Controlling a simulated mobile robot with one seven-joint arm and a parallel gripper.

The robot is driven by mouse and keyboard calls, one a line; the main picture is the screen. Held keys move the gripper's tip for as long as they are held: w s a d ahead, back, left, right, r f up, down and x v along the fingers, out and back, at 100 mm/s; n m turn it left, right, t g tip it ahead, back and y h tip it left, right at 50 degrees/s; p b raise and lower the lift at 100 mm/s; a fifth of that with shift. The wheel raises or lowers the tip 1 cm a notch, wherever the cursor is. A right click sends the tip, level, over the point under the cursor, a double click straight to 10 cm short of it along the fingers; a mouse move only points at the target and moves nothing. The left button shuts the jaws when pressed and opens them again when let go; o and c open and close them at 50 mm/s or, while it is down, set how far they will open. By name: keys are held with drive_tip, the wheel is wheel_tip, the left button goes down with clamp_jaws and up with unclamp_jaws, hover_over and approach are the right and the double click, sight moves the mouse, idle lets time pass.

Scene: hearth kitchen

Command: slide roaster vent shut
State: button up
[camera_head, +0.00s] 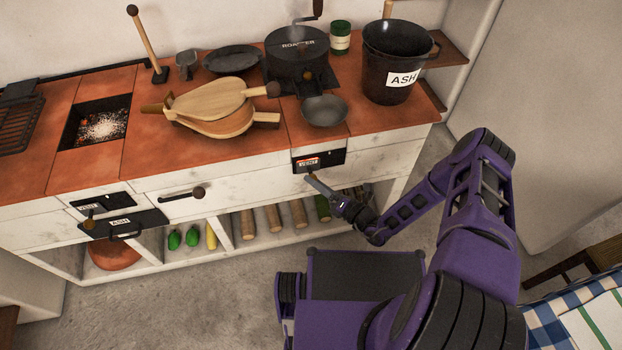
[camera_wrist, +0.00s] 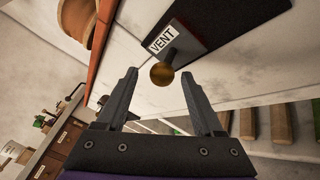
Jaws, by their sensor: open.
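The roaster vent is a black plate (camera_head: 330,158) on the white counter front below the roaster (camera_head: 297,52). Its white VENT label (camera_head: 308,162) sits at the left part of the plate, with a red patch by it. In the wrist view the label (camera_wrist: 161,40) shows beside a short stem with a round brass knob (camera_wrist: 162,74). My gripper (camera_head: 313,180) is at the lower left of the plate. In the wrist view my gripper (camera_wrist: 158,80) is open, with the knob between and just beyond its fingertips. I see no clear contact.
A second vent (camera_head: 100,202) and an ash drawer (camera_head: 122,224) are farther left. The ash bucket (camera_head: 392,55), pan (camera_head: 324,110) and bellows (camera_head: 215,105) stand on the counter above. Logs (camera_head: 273,218) lie on the open shelf below. The floor beside the counter is clear.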

drive_tip(key=v, duration=1.5)
drive_tip(key=shift+a, duration=0.1)
